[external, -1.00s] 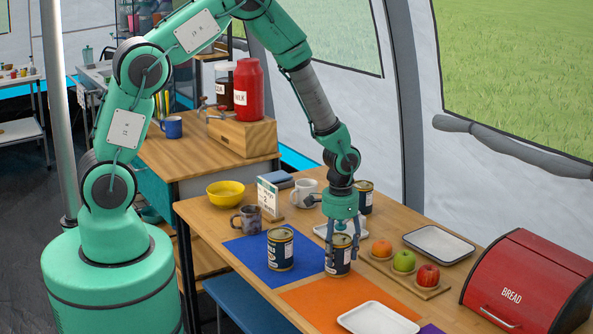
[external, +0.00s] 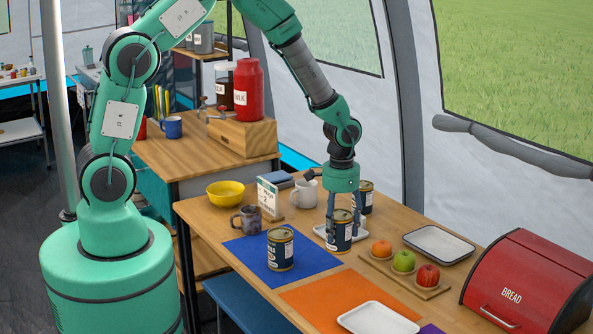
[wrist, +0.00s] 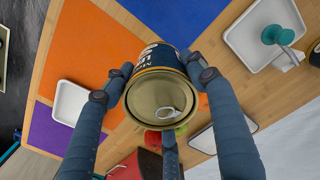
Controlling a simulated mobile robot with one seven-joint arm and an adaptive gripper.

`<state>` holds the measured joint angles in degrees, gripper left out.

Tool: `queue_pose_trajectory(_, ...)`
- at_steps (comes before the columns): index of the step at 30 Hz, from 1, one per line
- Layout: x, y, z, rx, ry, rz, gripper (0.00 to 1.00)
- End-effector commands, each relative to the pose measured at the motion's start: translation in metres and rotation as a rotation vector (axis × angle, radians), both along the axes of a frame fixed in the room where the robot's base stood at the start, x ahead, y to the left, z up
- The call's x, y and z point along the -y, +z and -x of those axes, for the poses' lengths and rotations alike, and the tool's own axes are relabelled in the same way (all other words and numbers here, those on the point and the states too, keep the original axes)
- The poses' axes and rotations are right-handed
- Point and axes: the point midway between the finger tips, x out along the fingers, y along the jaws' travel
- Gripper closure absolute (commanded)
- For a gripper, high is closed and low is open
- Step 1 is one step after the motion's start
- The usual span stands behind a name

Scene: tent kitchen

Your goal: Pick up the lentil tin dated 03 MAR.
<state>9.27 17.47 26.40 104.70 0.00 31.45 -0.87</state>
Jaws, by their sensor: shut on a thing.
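My gripper (external: 343,226) is shut on a dark tin (external: 338,238) with a gold rim, its fingers on either side. The tin is upright and appears lifted off the table. In the wrist view the held tin (wrist: 157,97) shows its ring-pull lid and part of a dark label with pale letters. No date can be read on it. A second, similar tin (external: 280,250) stands on the blue mat (external: 247,250). A third tin (external: 366,198) stands behind my gripper, partly hidden. Their dates are too small to read.
An orange mat (external: 325,296) and a white tray (external: 378,320) lie in front. A fruit board (external: 432,291), an empty tray (external: 438,243) and a red bread bin (external: 525,285) are at right.

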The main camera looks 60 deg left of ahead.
Motion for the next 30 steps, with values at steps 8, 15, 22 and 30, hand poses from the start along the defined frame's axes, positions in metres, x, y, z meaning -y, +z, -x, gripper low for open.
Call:
queue_pose_trajectory(8,0.0,0.023,-0.001,0.001,0.0,0.0,0.93)
queue_pose_trajectory(15,0.0,0.024,-0.001,0.001,0.0,0.0,0.93)
queue_pose_trajectory(22,0.0,0.024,-0.001,0.001,0.0,0.0,0.93)
queue_pose_trajectory(30,0.0,0.024,-0.001,0.001,0.0,0.0,0.93)
